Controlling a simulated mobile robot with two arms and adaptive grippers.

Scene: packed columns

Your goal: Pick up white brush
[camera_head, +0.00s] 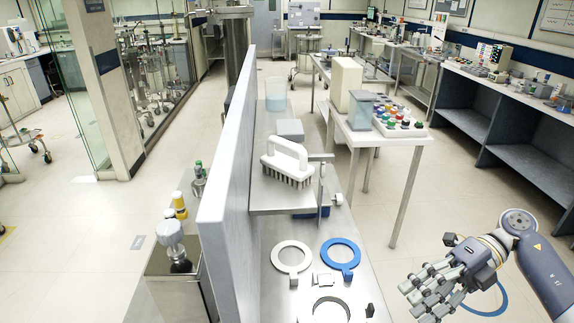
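The white brush (285,157) stands on a raised metal shelf (262,199) at the middle of the head view. It has a white loop handle on top and dark bristles pointing down. My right gripper (417,299) is at the lower right, over the floor to the right of the bench and well apart from the brush. Its jointed fingers look spread and empty. My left gripper is not in view.
A tall grey panel (232,150) runs along the brush's left side. A grey box (290,129) and a clear container (276,93) stand behind it. A white ring (275,262) and a blue ring (352,246) lie on the bench in front. Floor is open at right.

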